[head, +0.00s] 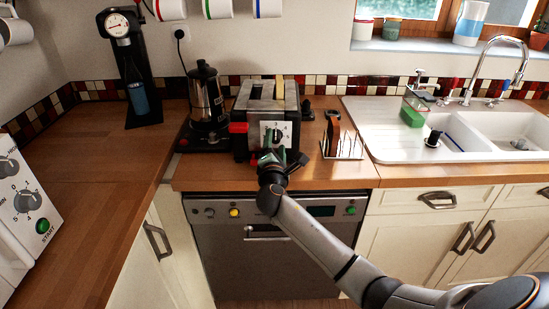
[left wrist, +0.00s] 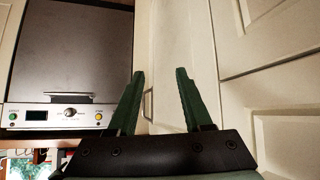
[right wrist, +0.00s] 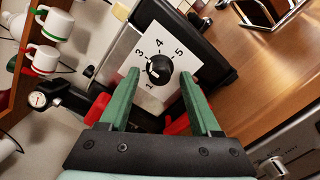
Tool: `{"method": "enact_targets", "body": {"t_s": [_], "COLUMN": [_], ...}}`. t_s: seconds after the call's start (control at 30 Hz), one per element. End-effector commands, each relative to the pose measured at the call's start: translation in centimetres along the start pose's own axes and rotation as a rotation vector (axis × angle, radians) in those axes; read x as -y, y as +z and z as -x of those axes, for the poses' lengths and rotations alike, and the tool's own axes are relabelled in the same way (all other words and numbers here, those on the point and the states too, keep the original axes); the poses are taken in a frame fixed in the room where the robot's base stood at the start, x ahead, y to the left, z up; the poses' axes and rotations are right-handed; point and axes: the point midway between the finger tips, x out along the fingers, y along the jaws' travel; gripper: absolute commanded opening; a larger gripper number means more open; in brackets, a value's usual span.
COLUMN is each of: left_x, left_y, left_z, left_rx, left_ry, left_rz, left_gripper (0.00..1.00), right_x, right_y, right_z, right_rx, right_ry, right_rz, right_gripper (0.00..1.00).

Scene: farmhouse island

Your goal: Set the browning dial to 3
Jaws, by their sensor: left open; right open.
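The toaster (head: 243,105) stands on the counter with its white dial panel (head: 284,128) facing me. In the right wrist view the black browning dial (right wrist: 160,73) sits on the white panel (right wrist: 160,31), with 1, 3, 4 and 5 readable. The dial's pale mark appears to point left, between 1 and 3; the 2 is not readable. My right gripper (right wrist: 159,86) is open, its fingers to either side of the dial in view; I cannot tell whether they touch it. It hides part of the toaster front in the head view (head: 272,160). My left gripper (left wrist: 159,85) is open and empty.
A moka pot (head: 206,95) stands left of the toaster and a rack (head: 341,143) right of it. A red toaster lever (head: 238,128) is left of the panel. The dishwasher (head: 265,255) is below the counter. Cabinet doors lie before my left gripper.

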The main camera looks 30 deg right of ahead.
Motion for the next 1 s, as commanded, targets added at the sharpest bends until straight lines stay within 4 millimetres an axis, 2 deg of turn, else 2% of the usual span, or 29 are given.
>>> {"method": "enact_targets", "body": {"t_s": [0.4, 0.53, 0.7, 1.0], "left_x": [0.0, 0.0, 0.0, 0.0], "left_y": [0.3, 0.3, 0.4, 0.4], "left_z": [-0.2, -0.3, -0.4, -0.4], "left_rx": [0.0, 0.0, 0.0, 0.0], "left_ry": [0.0, 0.0, 0.0, 0.0], "left_rz": [0.0, 0.0, 0.0, 0.0], "left_gripper": [0.5, 0.5, 0.5, 0.5], "right_x": [0.1, 0.1, 0.0, 0.0], "right_y": [-0.1, -0.1, 0.0, 0.0], "right_z": [7.9, 9.8, 11.2, 11.4], "right_rx": [-0.003, -0.003, -0.001, -0.001], "right_ry": [-0.001, -0.001, -0.001, -0.001], "right_rz": [-0.001, -0.002, -0.001, 0.0], "right_gripper": [0.64, 0.64, 0.64, 0.64]}}
